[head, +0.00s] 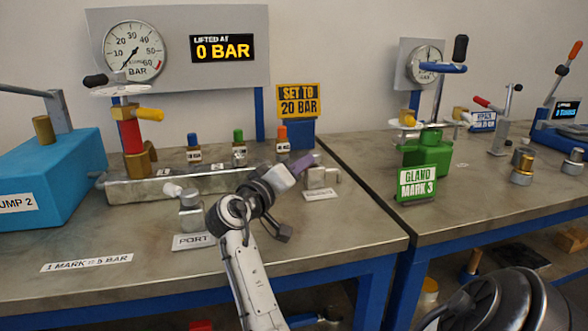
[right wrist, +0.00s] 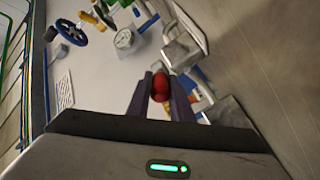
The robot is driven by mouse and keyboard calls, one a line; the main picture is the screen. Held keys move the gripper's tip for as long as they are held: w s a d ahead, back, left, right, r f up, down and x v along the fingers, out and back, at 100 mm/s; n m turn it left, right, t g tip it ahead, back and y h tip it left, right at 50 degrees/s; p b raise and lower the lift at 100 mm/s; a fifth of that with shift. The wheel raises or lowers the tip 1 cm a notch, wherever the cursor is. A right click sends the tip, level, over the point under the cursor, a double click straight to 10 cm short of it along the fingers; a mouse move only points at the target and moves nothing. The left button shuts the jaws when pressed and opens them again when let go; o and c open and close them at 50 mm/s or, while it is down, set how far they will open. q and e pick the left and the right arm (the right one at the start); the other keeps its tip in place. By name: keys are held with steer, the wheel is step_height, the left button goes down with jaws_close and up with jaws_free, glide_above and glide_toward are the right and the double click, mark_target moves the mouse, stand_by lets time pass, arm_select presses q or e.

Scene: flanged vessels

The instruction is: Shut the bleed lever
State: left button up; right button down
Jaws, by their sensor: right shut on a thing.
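My right gripper (head: 306,163), with purple fingers, is over the right end of the grey metal manifold block (head: 150,186). In the right wrist view its fingers (right wrist: 160,92) are shut on a rounded red grip (right wrist: 160,86), which appears to be the bleed lever's. In the head view this red grip is hidden by the gripper. A small metal fitting (head: 322,177) stands right beside the fingers, with a white label (head: 320,194) too small to read. I cannot tell the lever's angle. My left gripper is not in view.
Blue, green and orange capped fittings (head: 239,148) stand behind the manifold. The gauge panel (head: 180,50) reads 0 BAR. The front left bench is mostly clear.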

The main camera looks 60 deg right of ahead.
steer(key=c, duration=1.6)
jaws_free()
steer(key=a, duration=1)
steer(key=shift+s+a, duration=0.1)
steer(key=shift+s, duration=0.15)
